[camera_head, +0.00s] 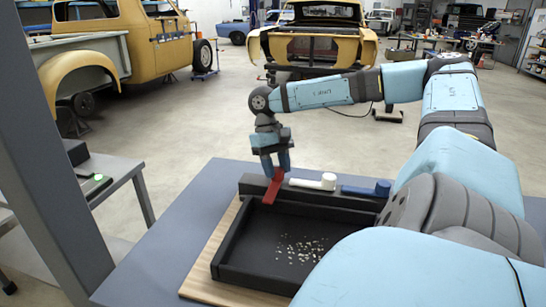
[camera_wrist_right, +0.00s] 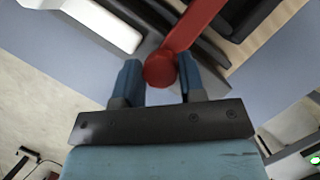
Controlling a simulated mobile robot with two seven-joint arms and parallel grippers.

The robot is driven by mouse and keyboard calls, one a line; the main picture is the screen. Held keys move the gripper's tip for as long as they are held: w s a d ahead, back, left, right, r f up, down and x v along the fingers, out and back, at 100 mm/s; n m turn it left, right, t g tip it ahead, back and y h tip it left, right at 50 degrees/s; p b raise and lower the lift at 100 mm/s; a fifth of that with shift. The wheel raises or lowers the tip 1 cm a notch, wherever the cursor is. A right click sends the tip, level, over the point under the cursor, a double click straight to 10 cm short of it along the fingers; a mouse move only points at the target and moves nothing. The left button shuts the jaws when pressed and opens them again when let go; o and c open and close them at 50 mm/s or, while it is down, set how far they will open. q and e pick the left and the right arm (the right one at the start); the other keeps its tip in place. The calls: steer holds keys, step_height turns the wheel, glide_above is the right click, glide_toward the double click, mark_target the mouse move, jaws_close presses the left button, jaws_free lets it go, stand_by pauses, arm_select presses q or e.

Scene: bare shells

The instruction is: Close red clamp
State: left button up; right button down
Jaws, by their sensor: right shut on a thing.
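The red clamp (camera_head: 270,196) is at the left end of a row of three on the dark block along the tray's back. Its lever is raised and tilted, unlike the white clamp (camera_head: 315,182) and blue clamp (camera_head: 366,189), which lie flat. My right gripper (camera_head: 275,165) is above the red clamp, shut on its upper end. In the right wrist view the red clamp's round knob (camera_wrist_right: 159,70) sits between the two fingers of my right gripper (camera_wrist_right: 157,80). My left gripper is not in view.
A black tray (camera_head: 240,273) holding small pale bits sits on a wooden board (camera_head: 208,275) on a grey-blue table (camera_head: 165,247). A grey post (camera_head: 50,150) and side bench (camera_head: 105,176) stand left. Yellow car shells are far behind.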

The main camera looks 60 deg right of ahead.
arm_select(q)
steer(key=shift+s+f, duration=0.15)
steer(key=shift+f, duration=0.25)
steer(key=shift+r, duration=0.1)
arm_select(e)
steer(key=c, duration=0.7)
jaws_free()
arm_select(q)
steer(key=p, duration=0.3)
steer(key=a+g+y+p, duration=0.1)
steer(key=p, duration=0.2)
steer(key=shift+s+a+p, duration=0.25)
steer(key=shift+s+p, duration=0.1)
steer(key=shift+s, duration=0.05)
arm_select(e)
steer(key=v, duration=1.3)
steer(key=shift+w+r, duration=0.15)
steer(key=shift+r, duration=0.25)
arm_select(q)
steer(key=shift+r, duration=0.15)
